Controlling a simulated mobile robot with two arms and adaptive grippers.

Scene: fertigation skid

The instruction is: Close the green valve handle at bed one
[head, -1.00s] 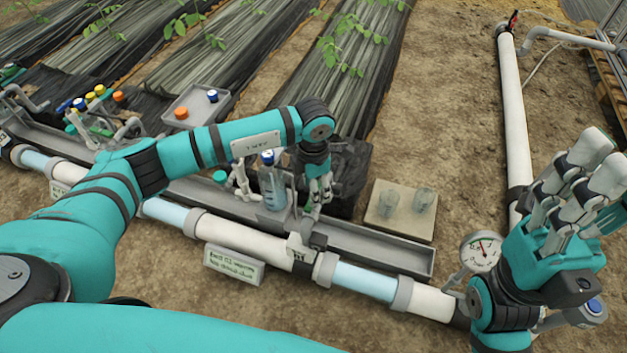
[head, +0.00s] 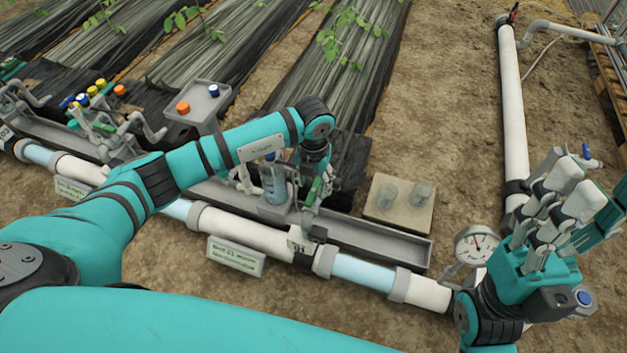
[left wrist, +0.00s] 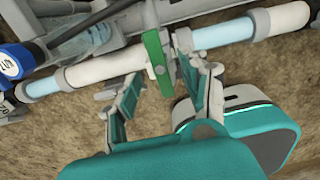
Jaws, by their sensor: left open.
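The green valve handle (head: 313,193) is at the pipe marked 01, just below my left gripper (head: 314,180) in the head view. In the left wrist view the green handle (left wrist: 157,62) is a bar lying across the white and blue pipe. My left gripper (left wrist: 160,92) is open there, with one finger on each side of the handle's lower end. I see gaps between fingers and handle; whether anything touches is unclear. My right gripper (head: 565,195) is raised at the right, away from the valve; its finger opening cannot be judged.
A clear bottle (head: 273,185) stands close left of my left gripper, by the grey trough (head: 375,243). Two clear cups (head: 388,195) stand on a slab to the right. A pressure gauge (head: 477,244) is beside my right gripper. A sign (head: 236,256) hangs before the pipe.

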